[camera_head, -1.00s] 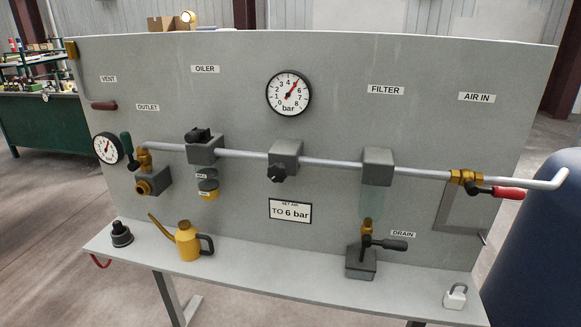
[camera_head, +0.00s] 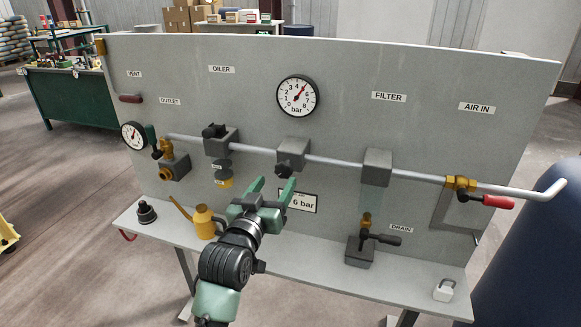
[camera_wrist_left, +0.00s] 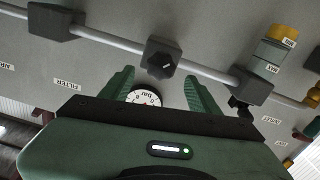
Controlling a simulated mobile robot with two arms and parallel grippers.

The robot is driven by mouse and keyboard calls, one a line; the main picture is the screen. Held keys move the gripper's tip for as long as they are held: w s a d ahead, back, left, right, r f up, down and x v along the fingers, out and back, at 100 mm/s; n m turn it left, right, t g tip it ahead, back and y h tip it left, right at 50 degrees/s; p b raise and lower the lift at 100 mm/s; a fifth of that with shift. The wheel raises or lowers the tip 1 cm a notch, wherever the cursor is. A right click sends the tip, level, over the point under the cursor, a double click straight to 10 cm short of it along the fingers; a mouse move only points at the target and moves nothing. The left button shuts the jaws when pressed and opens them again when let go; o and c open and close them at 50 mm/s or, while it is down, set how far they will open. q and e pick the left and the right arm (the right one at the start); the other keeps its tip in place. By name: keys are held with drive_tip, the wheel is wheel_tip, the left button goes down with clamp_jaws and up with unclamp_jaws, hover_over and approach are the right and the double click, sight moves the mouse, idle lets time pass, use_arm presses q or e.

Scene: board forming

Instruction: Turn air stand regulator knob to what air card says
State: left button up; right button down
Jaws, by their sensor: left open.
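The regulator is a grey block (camera_head: 294,151) on the pipe, with a black knob (camera_head: 284,171) on its lower front. The knob also shows in the left wrist view (camera_wrist_left: 160,66), ahead of my fingers. The air card (camera_head: 304,203) reads "6 bar"; my gripper hides its left part. The round gauge (camera_head: 298,96) above has a red needle pointing up and right, near 5 to 6. My left gripper (camera_head: 273,186) is open and empty, its green fingertips just below the knob and apart from it. My right gripper is not in view.
A yellow oil can (camera_head: 203,222) stands on the ledge left of my arm. A drain valve (camera_head: 366,240) and a padlock (camera_head: 444,290) are to the right. The oiler (camera_head: 221,142) and filter block (camera_head: 377,166) flank the regulator on the pipe.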

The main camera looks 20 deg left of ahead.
sight(282, 173)
use_arm(q)
drive_tip(key=w+p, duration=0.1)
drive_tip(key=w, duration=0.6)
drive_tip(key=shift+f, duration=0.15)
drive_tip(key=shift+d, duration=0.1)
clamp_jaws()
drive_tip(key=shift+p, duration=0.4)
drive_tip(key=m+p, duration=0.1)
drive_tip(key=m, duration=0.3)
drive_tip(key=shift+p, duration=0.4)
drive_tip(key=m+p, duration=0.1)
drive_tip(key=m, duration=0.3)
drive_tip(key=shift+m+p, duration=0.3)
drive_tip(key=shift+m, duration=0.1)
